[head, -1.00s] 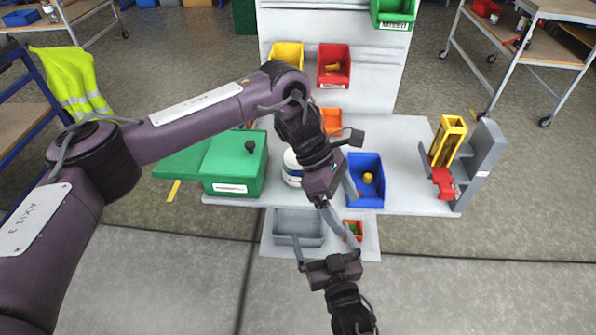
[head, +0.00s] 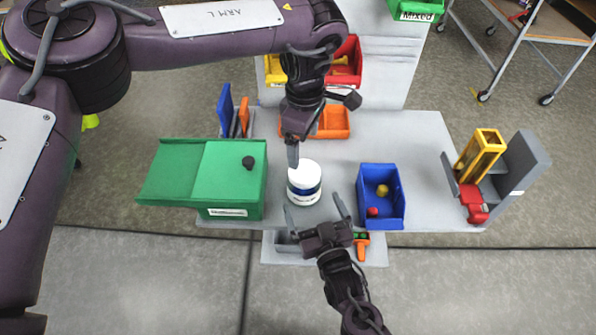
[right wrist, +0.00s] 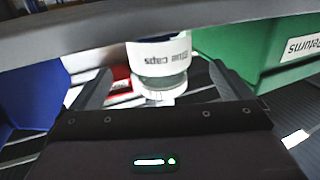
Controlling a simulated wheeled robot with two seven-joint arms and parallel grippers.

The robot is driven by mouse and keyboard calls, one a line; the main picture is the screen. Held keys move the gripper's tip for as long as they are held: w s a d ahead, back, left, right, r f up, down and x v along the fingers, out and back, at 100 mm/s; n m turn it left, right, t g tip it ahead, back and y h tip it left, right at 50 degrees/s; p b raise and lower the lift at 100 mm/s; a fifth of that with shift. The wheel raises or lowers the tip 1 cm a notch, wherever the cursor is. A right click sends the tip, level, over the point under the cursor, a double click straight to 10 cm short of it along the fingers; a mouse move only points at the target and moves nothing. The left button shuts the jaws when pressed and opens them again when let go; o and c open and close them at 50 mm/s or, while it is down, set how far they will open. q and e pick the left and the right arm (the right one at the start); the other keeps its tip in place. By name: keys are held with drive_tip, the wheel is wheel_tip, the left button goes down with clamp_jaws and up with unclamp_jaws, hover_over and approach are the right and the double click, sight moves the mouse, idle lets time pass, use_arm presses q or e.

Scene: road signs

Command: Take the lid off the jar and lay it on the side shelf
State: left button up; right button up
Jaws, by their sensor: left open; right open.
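The white jar (head: 304,194) with a blue band stands upright on the grey bench. Its white lid (head: 303,172) is on top. The jar also shows in the right wrist view (right wrist: 158,62), upside down, with printed text and between the finger lines. My left gripper (head: 293,155) is over the jar's back left side; its fingers overlap in view, and contact with the lid cannot be told. My right gripper (head: 317,212) is open and empty at the jar's front, a finger toward each side. A lower front shelf (head: 378,256) shows; whether it is the side shelf is unclear.
A green box (head: 232,180) with a black knob is left of the jar. A blue bin (head: 381,222) with small yellow and red things is right. An orange bin (head: 334,122) is behind. A yellow frame and grey stand (head: 520,175) are at the right end.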

sight(305, 185)
use_arm(q)
drive_tip(key=shift+s+d+r, duration=0.15)
drive_tip(key=shift+s+r, duration=0.1)
drive_tip(key=shift+s, duration=0.2)
use_arm(e)
drive_tip(key=shift+w+a+r, duration=0.2)
drive_tip(key=shift+w+r, duration=0.05)
drive_tip(key=shift+w, duration=0.35)
use_arm(q)
drive_tip(key=shift+w, duration=0.1)
use_arm(e)
drive_tip(key=x, duration=0.5)
drive_tip(key=shift+w+a+f, duration=0.1)
drive_tip(key=shift+w+a, duration=0.05)
drive_tip(key=shift+w, duration=0.1)
